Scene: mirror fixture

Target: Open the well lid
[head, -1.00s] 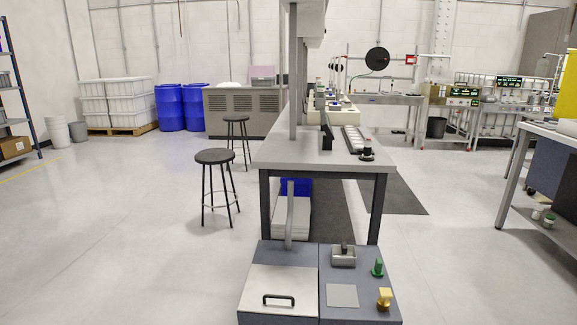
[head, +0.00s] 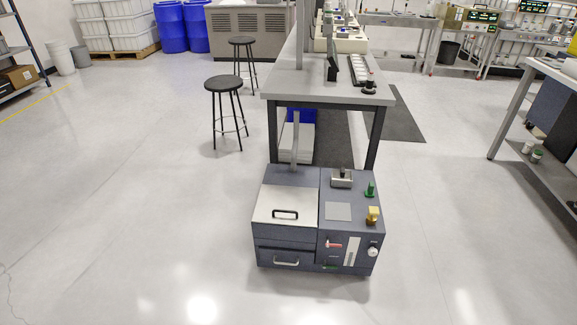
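A low dark grey fixture box (head: 285,233) stands on the floor in front of the bench. On the left of its top is a flat, light-coloured lid (head: 272,205) with a black bar handle (head: 285,214) near its front edge. The lid lies flat and looks shut, so the well is hidden. Neither of my grippers is in the head view.
The box also carries a grey plate (head: 338,211), a green knob (head: 370,189), a yellow knob (head: 373,215), a front drawer (head: 286,262) and a red lever (head: 333,244). A bench (head: 330,88) stands behind it, stools (head: 223,86) to its left. The floor in front is clear.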

